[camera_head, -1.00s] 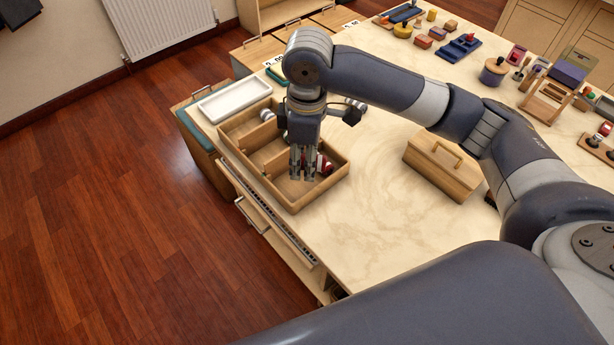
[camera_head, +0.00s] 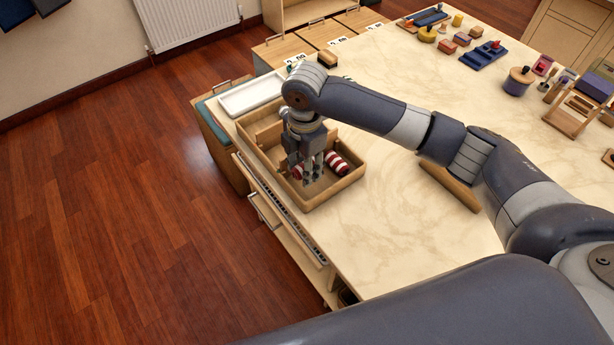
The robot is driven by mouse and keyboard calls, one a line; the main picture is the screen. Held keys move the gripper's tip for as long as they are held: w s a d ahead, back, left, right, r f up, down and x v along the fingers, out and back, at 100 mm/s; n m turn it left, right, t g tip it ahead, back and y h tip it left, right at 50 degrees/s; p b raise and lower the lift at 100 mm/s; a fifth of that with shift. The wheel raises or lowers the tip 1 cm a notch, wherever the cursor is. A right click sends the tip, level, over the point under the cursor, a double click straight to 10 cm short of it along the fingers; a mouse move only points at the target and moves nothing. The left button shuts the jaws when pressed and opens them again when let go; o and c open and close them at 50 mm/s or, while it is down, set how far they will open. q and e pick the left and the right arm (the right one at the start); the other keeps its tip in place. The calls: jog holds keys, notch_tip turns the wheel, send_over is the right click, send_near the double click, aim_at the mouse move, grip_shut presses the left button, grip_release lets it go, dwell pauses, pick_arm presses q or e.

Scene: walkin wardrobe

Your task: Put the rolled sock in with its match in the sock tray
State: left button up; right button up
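The wooden sock tray (camera_head: 347,183) stands at the table's left edge and is divided into compartments. A red-and-white striped rolled sock (camera_head: 338,162) lies in its near compartment, just right of my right gripper (camera_head: 313,178). A second red-and-white striped patch (camera_head: 297,172), apparently another rolled sock, shows at the left of the fingers, partly hidden by them. My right gripper points down into this compartment, its fingertips low between the two striped things. The fingers look close together, but I cannot tell whether they touch the left one. My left gripper is not in view.
A white tray (camera_head: 250,95) lies behind the sock tray. Several coloured toys and a small wooden rack (camera_head: 575,118) stand at the back right. The middle and front of the tabletop (camera_head: 400,235) are clear.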

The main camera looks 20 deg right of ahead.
jog(key=shift+f, duration=2.5)
jog(key=o, duration=0.7)
jog(key=shift+f, duration=0.15)
jog(key=shift+c, duration=0.2)
notch_tip(320, 180, up, 12)
jog(key=shift+s+r+b, duration=0.15)
jog(key=shift+r+b, duration=0.05)
jog(key=shift+b, duration=0.2)
